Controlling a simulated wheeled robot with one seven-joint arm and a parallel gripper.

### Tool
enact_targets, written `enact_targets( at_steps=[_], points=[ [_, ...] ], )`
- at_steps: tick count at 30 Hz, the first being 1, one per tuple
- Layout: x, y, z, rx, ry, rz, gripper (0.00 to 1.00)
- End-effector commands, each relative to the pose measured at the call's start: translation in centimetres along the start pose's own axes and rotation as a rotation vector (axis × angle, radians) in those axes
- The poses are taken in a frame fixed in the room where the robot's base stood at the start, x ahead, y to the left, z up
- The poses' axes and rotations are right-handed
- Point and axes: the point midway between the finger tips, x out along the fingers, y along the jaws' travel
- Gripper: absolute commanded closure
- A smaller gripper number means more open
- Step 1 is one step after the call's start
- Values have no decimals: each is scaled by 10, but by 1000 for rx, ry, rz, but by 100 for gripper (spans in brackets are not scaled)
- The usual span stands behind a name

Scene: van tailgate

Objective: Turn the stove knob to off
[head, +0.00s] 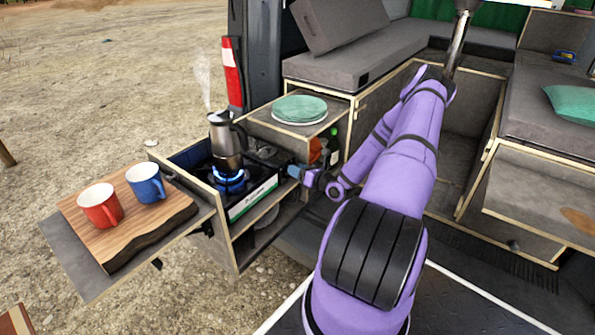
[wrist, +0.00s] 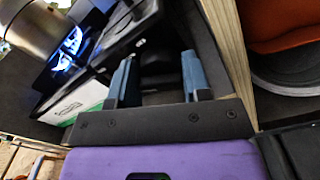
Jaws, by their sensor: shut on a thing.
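The stove (head: 262,200) sits in the pull-out kitchen drawer. Its left burner burns with a blue flame (head: 230,181), also visible in the wrist view (wrist: 73,42). A steaming metal moka pot (head: 224,142) stands over the flame. My gripper (head: 297,172) is at the right end of the stove's front. In the wrist view, its two blue fingers stand on either side of a dark knob (wrist: 156,66), shut on it. The knob is hard to tell from the dark stove behind it, and its setting cannot be read. In the head view the gripper hides it.
A wooden board (head: 150,230) with a red mug (head: 100,206) and a blue mug (head: 146,184) lies on the side shelf at left. Plates (head: 300,108) rest on the cabinet top behind the stove. A wooden panel (wrist: 229,50) stands close right of the fingers.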

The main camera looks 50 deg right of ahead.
Motion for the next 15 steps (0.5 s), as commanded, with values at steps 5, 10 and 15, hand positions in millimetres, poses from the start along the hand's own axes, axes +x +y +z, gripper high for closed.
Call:
enact_targets(
  at_steps=[5, 10, 15],
  points=[
    [0, 0, 0, 52, 1, 0, 80],
    [0, -1, -1, 158, 1, -1, 80],
    [0, -1, -1, 306, 1, -1, 80]
  ],
)
